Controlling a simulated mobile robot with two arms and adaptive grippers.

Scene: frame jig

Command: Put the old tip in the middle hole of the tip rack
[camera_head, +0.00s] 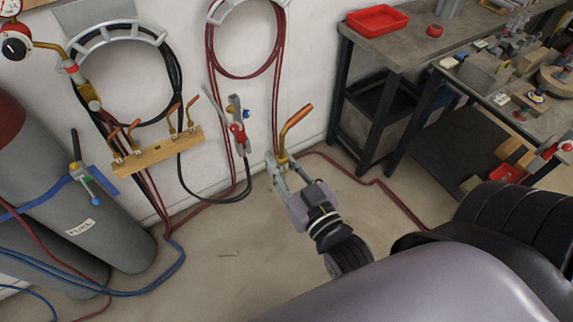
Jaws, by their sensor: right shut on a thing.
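The old tip (297,119) is a bent copper-coloured tube with a brass lower end. My right gripper (282,163) is shut on its lower end and holds it up, with the bent copper end pointing up and to the right. The tip rack (155,152) is a wooden bar on the wall, left of the gripper and well apart from it. Several copper tips stand in the rack, grouped toward its two ends. A bare stretch lies between them at the middle; the hole itself is too small to make out. My left gripper is not in view.
A torch with red and blue fittings (238,130) hangs on the wall between rack and gripper. Coiled red hoses (211,55) and black hoses (178,85) hang nearby. Gas cylinders (100,225) stand at the left. Workbenches (405,50) stand at the right. The floor below is mostly clear.

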